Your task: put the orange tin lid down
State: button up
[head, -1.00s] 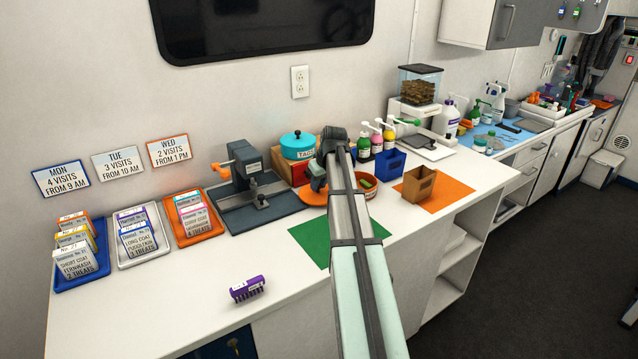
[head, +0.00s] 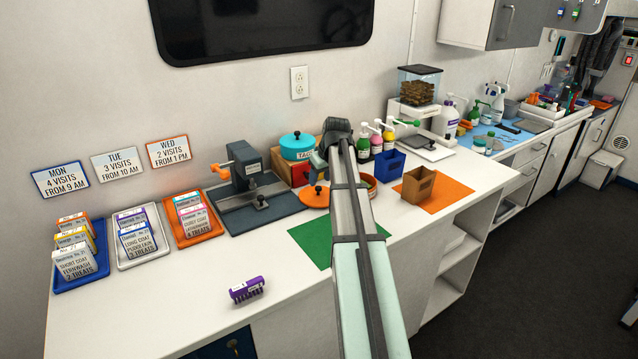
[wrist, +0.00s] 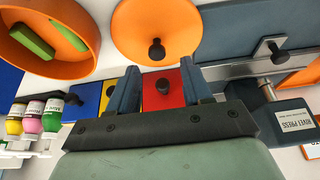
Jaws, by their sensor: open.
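The orange tin lid (head: 309,200) lies flat on the white counter, its black knob up, between the rivet press and my arm. It also shows in the wrist view (wrist: 140,22) at the top centre, with its knob towards me. My gripper (head: 319,161) is above and behind the lid in the head view. In the wrist view my gripper (wrist: 159,66) has its fingers apart with nothing held between them, clear of the lid's knob. The open orange tin (wrist: 85,65) holds green pieces and stands beside the lid; my arm partly hides it in the head view.
The rivet press (head: 250,180) stands left of the lid. Behind are a teal tin (head: 297,150) and a box with a red drawer (wrist: 178,88). A green mat (head: 312,240) lies in front. A blue bin (head: 391,165) and brown bin (head: 418,187) stand right.

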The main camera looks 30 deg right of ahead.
jog(key=v, duration=0.8)
jog(key=shift+r, duration=0.2)
jog(key=shift+s, duration=0.1)
